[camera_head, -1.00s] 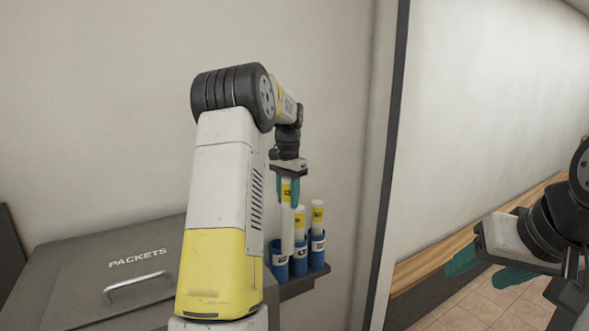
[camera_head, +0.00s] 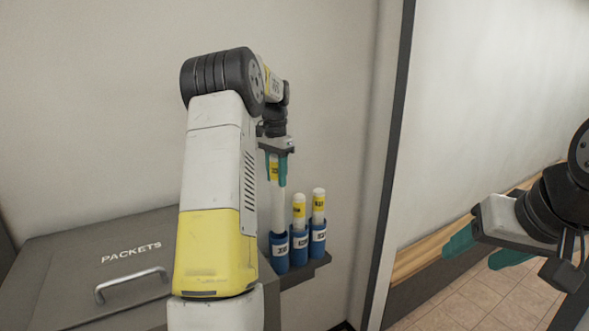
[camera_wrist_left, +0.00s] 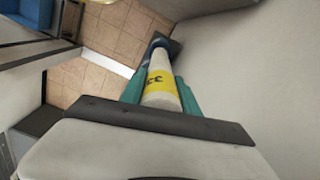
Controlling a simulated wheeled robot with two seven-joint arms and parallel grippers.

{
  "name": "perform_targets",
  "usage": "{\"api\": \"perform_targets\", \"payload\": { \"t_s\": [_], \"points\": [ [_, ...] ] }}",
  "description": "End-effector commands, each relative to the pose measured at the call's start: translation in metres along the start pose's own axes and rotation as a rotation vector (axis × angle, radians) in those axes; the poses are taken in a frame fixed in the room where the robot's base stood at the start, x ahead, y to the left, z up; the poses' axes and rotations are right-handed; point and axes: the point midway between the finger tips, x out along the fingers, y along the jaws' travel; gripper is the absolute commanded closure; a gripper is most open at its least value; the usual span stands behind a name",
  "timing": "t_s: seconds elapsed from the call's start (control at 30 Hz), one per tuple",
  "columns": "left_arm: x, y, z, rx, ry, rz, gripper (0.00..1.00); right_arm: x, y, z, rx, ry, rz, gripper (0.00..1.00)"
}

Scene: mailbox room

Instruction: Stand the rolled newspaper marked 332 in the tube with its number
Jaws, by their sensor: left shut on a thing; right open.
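My left gripper (camera_head: 275,178) is shut on a white rolled newspaper (camera_head: 278,208) with a yellow band. The newspaper is upright over the leftmost blue tube (camera_head: 279,251), and its lower end meets the tube's mouth. In the left wrist view the newspaper (camera_wrist_left: 160,92) shows a black number starting with 33; the last digit is hard to read. Its far end there is ringed by a dark blue rim (camera_wrist_left: 160,44). The tube labels are too small to read surely. My right gripper (camera_head: 478,253) is open and empty at the right.
Two more blue tubes, a middle one (camera_head: 300,249) and a right one (camera_head: 317,240), each hold a yellow-banded roll. The tubes stand on a dark shelf (camera_head: 305,271) against the wall. A grey packets box (camera_head: 100,280) with a handle stands left.

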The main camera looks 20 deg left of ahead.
Motion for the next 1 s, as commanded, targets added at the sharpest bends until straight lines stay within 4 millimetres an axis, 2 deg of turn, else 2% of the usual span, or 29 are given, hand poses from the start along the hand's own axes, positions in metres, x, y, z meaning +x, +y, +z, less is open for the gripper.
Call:
{"api": "perform_targets", "payload": {
  "t_s": [1.0],
  "points": [
    [0.082,0.000,0.000,0.000,-0.001,0.000,1.00,0.000,0.000,0.000,0.000,0.000,0.000,0.41]
  ]
}}
